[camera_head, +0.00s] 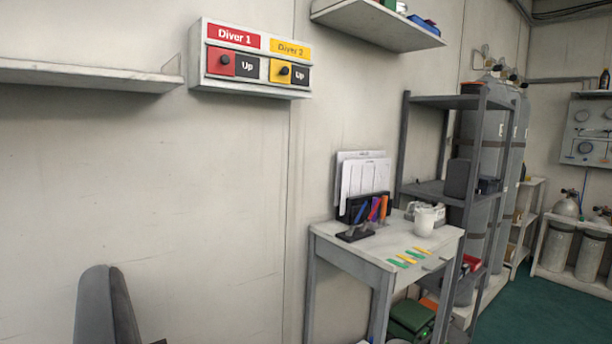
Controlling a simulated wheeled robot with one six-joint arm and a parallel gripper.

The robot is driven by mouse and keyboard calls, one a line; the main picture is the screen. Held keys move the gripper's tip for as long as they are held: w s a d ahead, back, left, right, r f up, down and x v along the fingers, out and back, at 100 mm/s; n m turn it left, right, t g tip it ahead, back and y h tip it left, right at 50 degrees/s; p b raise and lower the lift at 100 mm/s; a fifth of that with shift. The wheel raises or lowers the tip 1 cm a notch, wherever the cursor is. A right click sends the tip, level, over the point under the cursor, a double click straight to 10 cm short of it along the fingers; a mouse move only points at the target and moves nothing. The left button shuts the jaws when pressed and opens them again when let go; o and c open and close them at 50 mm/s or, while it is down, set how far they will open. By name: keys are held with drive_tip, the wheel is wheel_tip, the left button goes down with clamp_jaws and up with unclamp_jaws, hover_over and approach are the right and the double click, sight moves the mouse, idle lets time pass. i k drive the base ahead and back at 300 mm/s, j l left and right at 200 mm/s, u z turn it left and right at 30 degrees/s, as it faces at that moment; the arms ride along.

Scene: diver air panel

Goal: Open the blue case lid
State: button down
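A small blue object (424,21) lies on the high wall shelf at the top of the view. I see only a thin part of it above the shelf's front edge, so I cannot tell whether it is the blue case or how its lid stands. No other blue case shows clearly. My gripper does not show clearly in this view.
The high shelf (385,32) also holds a green item (390,3). A Diver 1 and Diver 2 panel (250,85) hangs on the wall. A small table (345,248) bears a mug (424,221) and pens. A grey rounded shape (103,308), perhaps a chair back, rises at lower left.

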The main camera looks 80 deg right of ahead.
sight(487, 180)
drive_tip(key=z, duration=3.55)
drive_tip(key=i+l, duration=0.2)
drive_tip(key=i, duration=0.45)
drive_tip(key=i+l+z, duration=0.1)
drive_tip(key=i, duration=0.55)
drive_tip(key=i+l, duration=0.2)
drive_tip(key=i, duration=0.45)
drive_tip(key=i+l, duration=0.15)
drive_tip(key=i, duration=0.5)
drive_tip(key=l+z, duration=0.05)
